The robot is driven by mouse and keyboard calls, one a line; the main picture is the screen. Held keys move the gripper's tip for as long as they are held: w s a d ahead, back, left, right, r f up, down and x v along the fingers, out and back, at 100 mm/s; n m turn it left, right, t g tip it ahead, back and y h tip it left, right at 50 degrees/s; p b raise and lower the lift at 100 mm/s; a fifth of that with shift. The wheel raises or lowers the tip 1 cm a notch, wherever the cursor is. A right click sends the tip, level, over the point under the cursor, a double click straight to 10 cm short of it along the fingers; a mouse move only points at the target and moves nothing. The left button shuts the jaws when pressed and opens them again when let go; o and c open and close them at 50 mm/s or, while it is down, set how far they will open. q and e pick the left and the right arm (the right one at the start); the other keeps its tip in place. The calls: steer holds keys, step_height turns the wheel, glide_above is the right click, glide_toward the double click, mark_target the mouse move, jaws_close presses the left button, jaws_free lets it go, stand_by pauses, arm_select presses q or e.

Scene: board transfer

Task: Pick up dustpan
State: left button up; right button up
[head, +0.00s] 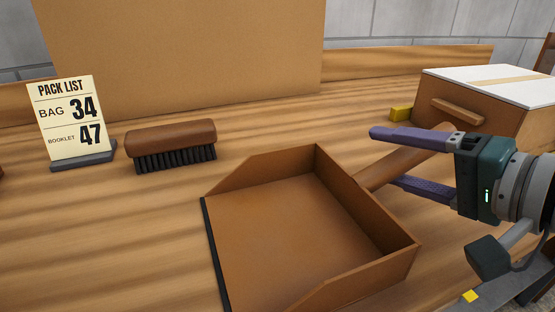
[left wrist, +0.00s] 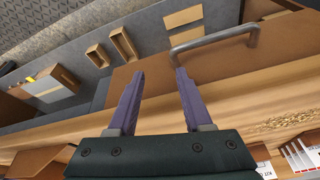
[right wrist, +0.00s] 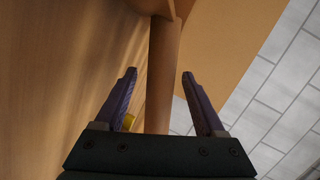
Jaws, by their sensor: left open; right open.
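The brown dustpan (head: 290,225) lies on the wooden table in the head view, its black-lipped open edge to the left. Its handle (head: 408,157) points up and right toward my right gripper (head: 390,158). The right gripper is open, with one purple finger on each side of the handle. In the right wrist view the handle (right wrist: 162,75) runs between the two fingers (right wrist: 160,74), with gaps on both sides. My left gripper (left wrist: 158,72) is open and empty in the left wrist view; it is outside the head view.
A brown brush (head: 172,145) with black bristles and a pack list sign (head: 68,120) stand left of the dustpan. A brown box (head: 490,105) with a white top and a small yellow block (head: 401,114) are behind the right gripper. The left wrist view shows a metal handle (left wrist: 215,38).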

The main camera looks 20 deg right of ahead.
steer(key=shift+x, duration=1.2)
jaws_close()
